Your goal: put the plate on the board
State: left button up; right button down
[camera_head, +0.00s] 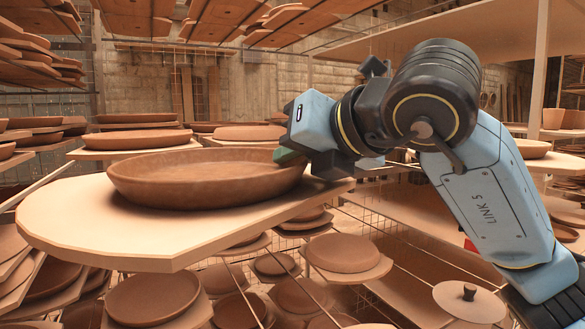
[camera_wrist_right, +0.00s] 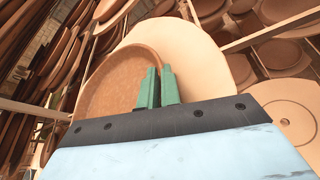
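A large round brown clay plate (camera_head: 205,174) with a raised rim sits over a pale wooden board (camera_head: 110,238) with cut corners, and appears to rest on it. My right gripper (camera_head: 290,156) is at the plate's right rim, its green fingers partly hidden by its own body. In the right wrist view, the green fingers (camera_wrist_right: 158,88) are close together with the rim between them, one on the inner side of the plate (camera_wrist_right: 117,85) and one outside over the board (camera_wrist_right: 195,62). They look closed on the rim. My left gripper is not in view.
Racks around hold several similar brown plates on boards, including one behind (camera_head: 137,139) and others below (camera_head: 345,252). Shelf boards hang overhead (camera_head: 225,18). A white post (camera_head: 540,70) stands at right. A pale disc with a knob (camera_head: 468,300) lies at lower right.

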jog(key=shift+r, duration=0.1)
jog(key=c, duration=1.6)
grip_release()
jog(key=v, duration=1.2)
